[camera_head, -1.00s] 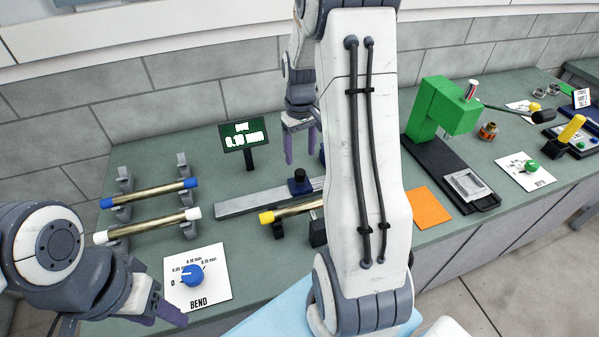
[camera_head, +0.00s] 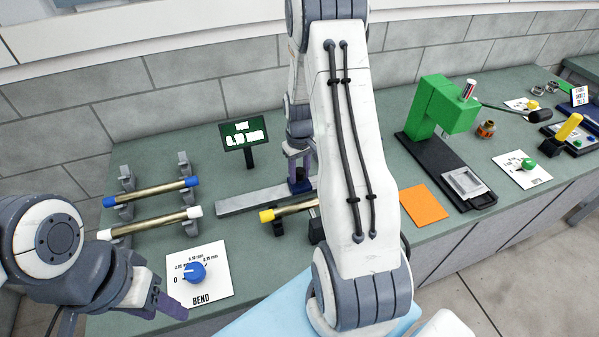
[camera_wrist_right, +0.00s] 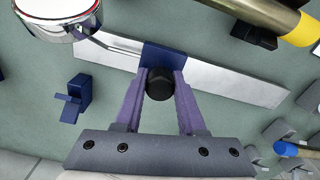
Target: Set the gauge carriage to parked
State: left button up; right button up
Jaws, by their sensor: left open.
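The gauge carriage (camera_head: 301,187) is a dark blue block with a black knob. It sits on a long silver rail (camera_head: 245,200), and my right arm hides the rail's right part in the head view. In the right wrist view, the carriage's blue plate (camera_wrist_right: 163,58) lies across the rail, with the black knob (camera_wrist_right: 160,85) on its near side. My right gripper (camera_wrist_right: 161,80) has its purple fingers closed against both sides of this knob. My left gripper (camera_head: 168,298) is open and empty at the lower left, beside the BEND dial card (camera_head: 210,290).
A green display (camera_head: 242,134) stands behind the rail. Brass rods (camera_head: 150,192) rest on stands to the left, and a yellow-ended rod (camera_head: 290,208) lies before the rail. A small blue bracket (camera_wrist_right: 75,98) stands near the rail. A green press (camera_head: 440,105) stands right.

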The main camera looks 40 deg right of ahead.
grip_shut()
dwell(1.1)
